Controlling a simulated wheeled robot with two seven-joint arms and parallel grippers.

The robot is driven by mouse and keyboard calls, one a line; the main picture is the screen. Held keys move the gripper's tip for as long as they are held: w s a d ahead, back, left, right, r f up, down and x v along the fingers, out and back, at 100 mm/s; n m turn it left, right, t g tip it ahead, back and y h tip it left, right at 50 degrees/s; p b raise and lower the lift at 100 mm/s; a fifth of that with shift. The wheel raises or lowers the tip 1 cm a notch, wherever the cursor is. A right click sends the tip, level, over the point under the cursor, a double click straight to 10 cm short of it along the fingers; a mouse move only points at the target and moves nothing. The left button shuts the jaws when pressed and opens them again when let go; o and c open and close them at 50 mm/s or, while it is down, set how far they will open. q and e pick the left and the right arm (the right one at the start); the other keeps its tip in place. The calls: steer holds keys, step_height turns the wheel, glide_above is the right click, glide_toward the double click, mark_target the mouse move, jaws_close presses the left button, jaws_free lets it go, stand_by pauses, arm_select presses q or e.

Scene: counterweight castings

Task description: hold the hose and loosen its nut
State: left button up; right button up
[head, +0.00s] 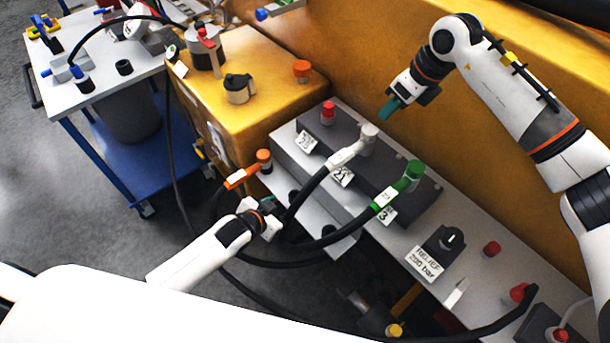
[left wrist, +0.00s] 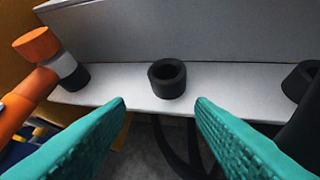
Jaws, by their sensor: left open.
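Three black hoses run at the grey valve block (head: 350,165). One has a white sleeve (head: 345,156) and white elbow nut (head: 368,136); one a green sleeve (head: 384,198) and green nut (head: 412,172); one an orange sleeve (head: 241,177) under an orange-topped fitting (head: 263,156). My left gripper (head: 269,207) is open, low in front of the block near the black hoses. In the left wrist view its teal fingers (left wrist: 162,115) are apart with no hose between them; a black ring (left wrist: 167,78) lies beyond. My right gripper (head: 389,108) hangs above the bench behind the white nut; its finger gap is unclear.
The orange fitting (left wrist: 38,45) stands at the left in the left wrist view. A relief knob (head: 443,242) and red caps (head: 491,249) lie right of the block. A yellow cabinet (head: 250,85) and blue trolley (head: 125,160) stand left. A yellow wall (head: 400,55) rises behind.

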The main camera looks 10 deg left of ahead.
arm_select(q)
steer(key=d+r+m+t+h, duration=0.15)
steer(key=d+r, duration=0.25)
steer(key=r, duration=0.5)
steer(key=m+h, duration=0.1)
steer(key=h, duration=0.1)
glide_toward(339, 162)
steer(key=a+f, duration=0.1)
steer(key=x, duration=1.1)
steer(key=shift+w+d+f, duration=0.15)
steer(key=shift+w+d, duration=0.05)
steer(key=shift+w, duration=0.1)
